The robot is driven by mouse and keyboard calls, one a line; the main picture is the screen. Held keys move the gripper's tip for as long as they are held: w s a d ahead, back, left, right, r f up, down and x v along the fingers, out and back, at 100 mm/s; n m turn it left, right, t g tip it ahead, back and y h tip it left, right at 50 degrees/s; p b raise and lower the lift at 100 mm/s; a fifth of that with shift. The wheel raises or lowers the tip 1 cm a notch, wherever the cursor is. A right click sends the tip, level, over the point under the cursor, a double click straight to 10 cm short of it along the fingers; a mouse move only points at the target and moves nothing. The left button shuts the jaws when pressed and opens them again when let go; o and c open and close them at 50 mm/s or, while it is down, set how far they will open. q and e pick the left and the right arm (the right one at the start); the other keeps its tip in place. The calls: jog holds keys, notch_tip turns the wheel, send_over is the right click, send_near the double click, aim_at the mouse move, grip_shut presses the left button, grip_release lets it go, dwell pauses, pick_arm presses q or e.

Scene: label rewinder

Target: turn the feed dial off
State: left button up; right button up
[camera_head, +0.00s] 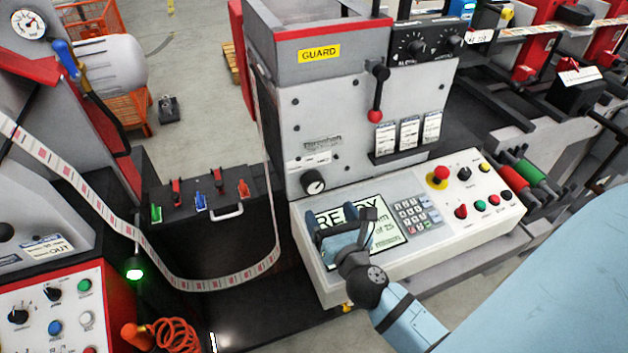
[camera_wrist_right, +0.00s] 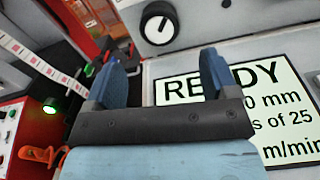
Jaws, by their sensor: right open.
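My right gripper (camera_head: 334,212) is open and empty, in front of the READY screen, below and right of the dial. Its two blue fingers (camera_wrist_right: 161,68) are apart and do not touch the dial. My left gripper is not in view.
The READY screen (camera_head: 355,236) and keypad (camera_head: 411,214) lie beneath and beside the gripper. A red mushroom button (camera_head: 440,174) is farther right. A label web (camera_head: 215,284) loops down on the left.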

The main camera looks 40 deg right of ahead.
aim_at(315, 188)
jog(key=p+x, duration=0.1)
jog(key=x, duration=0.8)
jog(key=shift+w+p, duration=0.2)
jog(key=shift+p, duration=0.1)
jog(key=c, duration=0.9)
